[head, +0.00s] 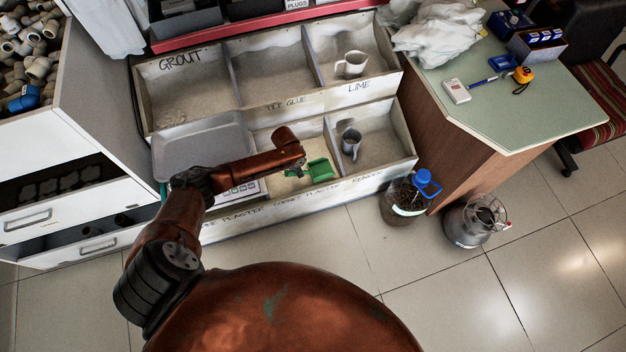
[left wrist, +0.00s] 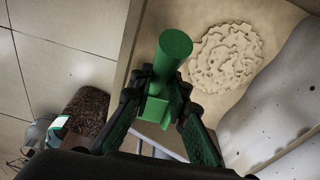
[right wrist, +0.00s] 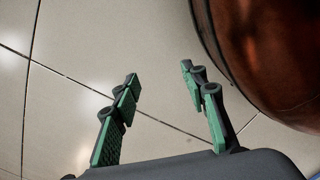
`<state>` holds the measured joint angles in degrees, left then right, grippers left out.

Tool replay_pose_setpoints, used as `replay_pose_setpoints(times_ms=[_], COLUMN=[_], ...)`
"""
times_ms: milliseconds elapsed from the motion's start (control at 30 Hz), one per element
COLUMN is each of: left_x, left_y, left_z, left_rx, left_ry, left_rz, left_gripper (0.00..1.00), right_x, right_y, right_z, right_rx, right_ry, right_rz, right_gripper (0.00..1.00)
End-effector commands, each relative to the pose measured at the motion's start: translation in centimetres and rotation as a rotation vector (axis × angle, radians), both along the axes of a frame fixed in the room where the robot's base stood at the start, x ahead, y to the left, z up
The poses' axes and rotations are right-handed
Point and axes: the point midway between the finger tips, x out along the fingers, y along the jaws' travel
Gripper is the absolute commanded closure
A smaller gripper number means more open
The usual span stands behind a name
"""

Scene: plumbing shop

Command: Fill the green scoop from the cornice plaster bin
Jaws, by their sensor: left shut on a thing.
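The green scoop (head: 320,168) is over the lower middle bin, whose front reads as cornice plaster. My left gripper (head: 298,172) is shut on it; the arm partly hides the grip. In the left wrist view the fingers (left wrist: 162,92) close on either side of the scoop's green body (left wrist: 175,48). The cornice plaster bin (head: 262,140) holds pale powder, and a round, crumbly pale patch (left wrist: 225,58) shows beside the scoop. I cannot tell whether the scoop touches the powder or holds any. My right gripper (right wrist: 160,82) is open and empty above the tiled floor.
A metal jug (head: 350,142) stands in the lower right bin and a pale mug (head: 352,65) in the lime bin. A grey tray (head: 203,145) lies at the lower left bin.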

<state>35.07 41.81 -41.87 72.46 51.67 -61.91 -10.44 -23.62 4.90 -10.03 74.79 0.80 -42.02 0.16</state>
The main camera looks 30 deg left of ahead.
Motion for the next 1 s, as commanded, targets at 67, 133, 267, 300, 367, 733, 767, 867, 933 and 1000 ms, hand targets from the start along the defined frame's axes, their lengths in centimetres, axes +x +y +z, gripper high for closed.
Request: replay_pose_setpoints(times_ms=[67, 133, 267, 300, 367, 733, 767, 867, 933, 1000], left_x=[0.1, 0.1, 0.1, 0.1, 0.1, 0.0, 0.0, 0.0, 0.0, 0.3], left_y=[0.0, 0.0, 0.0, 0.0, 0.0, -0.1, -0.1, -0.1, -0.1, -0.5], left_z=[1.1, 1.6, 2.6, 2.9, 3.4, 4.2, 4.2, 4.2, 4.3, 4.9], left_rx=[0.000, -0.001, -0.001, -0.001, 0.000, -0.001, -0.001, -0.001, -0.001, -0.001], left_ry=[-0.004, -0.003, -0.003, -0.003, -0.002, 0.000, 0.000, 0.000, -0.001, -0.003], left_rz=[0.000, 0.000, -0.001, -0.001, -0.001, -0.001, -0.001, -0.001, 0.000, 0.009], left_gripper=[1.00, 1.00, 1.00, 1.00, 1.00, 1.00, 1.00, 1.00, 1.00, 1.00], right_x=[-0.8, -1.7, -3.3, -3.9, -4.7, -7.0, -7.0, -7.0, -7.0, -7.0], right_y=[0.0, 0.0, -0.2, -0.2, -0.3, -0.5, -0.5, -0.5, -0.5, -0.5], right_z=[-0.4, -0.9, -1.8, -2.0, -2.3, -3.1, -3.2, -3.2, -3.1, -3.1], right_rx=[0.000, -0.001, -0.001, -0.002, -0.002, -0.002, -0.002, -0.002, -0.002, -0.002], right_ry=[0.001, 0.002, 0.003, 0.003, 0.004, 0.004, 0.004, 0.004, 0.005, 0.005], right_rz=[0.005, 0.010, 0.018, 0.020, 0.024, 0.035, 0.035, 0.035, 0.035, 0.035], right_gripper=[0.60, 0.60, 0.60, 0.60, 0.60, 0.60, 0.60, 0.60, 0.60, 0.60])
